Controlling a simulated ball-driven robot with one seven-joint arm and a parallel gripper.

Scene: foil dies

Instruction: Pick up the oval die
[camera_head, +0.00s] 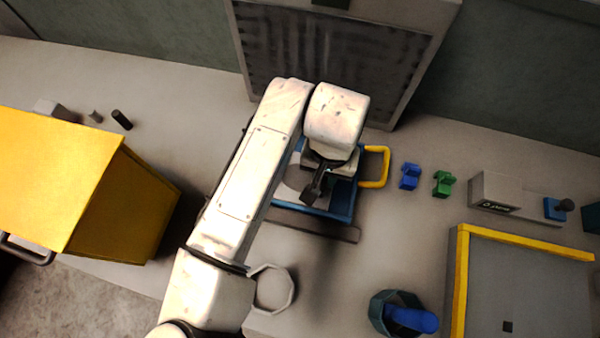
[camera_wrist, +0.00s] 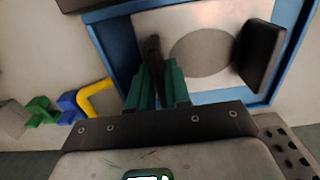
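My gripper (camera_head: 318,178) is over the blue-framed tray (camera_head: 343,212). In the wrist view its green fingers (camera_wrist: 158,82) are close together. A slim dark piece (camera_wrist: 153,52) shows between or just beyond them, and I cannot tell whether they grip it. A flat grey oval (camera_wrist: 203,52) lies on the pale plate (camera_wrist: 152,22) inside the tray, beside the fingers. A dark block (camera_wrist: 262,52) stands at the plate's right side in that view. I cannot tell which of these is the oval die. My arm hides part of the tray in the head view.
A yellow handle (camera_head: 385,167) juts from the tray's right side. Small blue (camera_head: 410,176) and green (camera_head: 444,183) pieces stand right of it. A yellow-edged grey tray (camera_head: 462,275), a cup with a blue item (camera_head: 410,318) and a large yellow box (camera_head: 70,185) are farther off.

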